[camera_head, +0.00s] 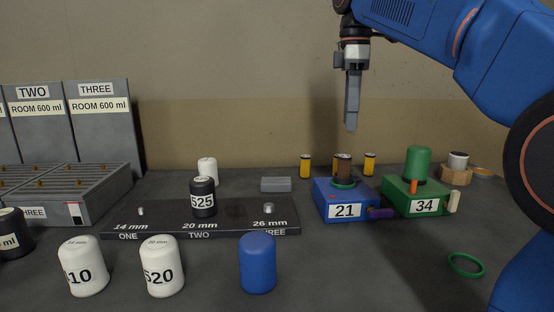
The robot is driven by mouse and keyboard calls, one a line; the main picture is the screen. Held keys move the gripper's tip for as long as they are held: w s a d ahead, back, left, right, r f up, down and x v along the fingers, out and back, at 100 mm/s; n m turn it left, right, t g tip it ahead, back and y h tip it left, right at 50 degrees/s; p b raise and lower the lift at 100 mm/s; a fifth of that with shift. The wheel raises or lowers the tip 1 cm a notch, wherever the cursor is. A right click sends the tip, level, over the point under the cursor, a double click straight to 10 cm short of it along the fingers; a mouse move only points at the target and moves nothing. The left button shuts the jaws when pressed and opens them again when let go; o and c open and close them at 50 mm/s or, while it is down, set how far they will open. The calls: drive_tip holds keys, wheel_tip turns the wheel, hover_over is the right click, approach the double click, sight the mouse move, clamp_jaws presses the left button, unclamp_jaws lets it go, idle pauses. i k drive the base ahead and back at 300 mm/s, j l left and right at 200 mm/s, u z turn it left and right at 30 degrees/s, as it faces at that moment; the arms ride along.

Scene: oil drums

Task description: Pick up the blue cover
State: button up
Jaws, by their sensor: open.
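The blue cover (258,263) is a plain, round-topped blue cylinder. It stands upright on the dark table at the front, a little right of the picture's middle-left, to the right of the white cover marked 520. My gripper (351,128) points down, high above the table at the back, up and to the right of the blue cover and well apart from it. Its fingers are seen edge-on, open, with nothing visible between them.
White covers (83,267) (162,266) stand left of the blue one. Behind it lies a dark plate (270,232) with a black 525 cover (203,198). A blue box 21 (322,211), green box 34 (399,208) and green ring (466,265) are right.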

sight(257, 248)
drive_tip(key=k, duration=0.95)
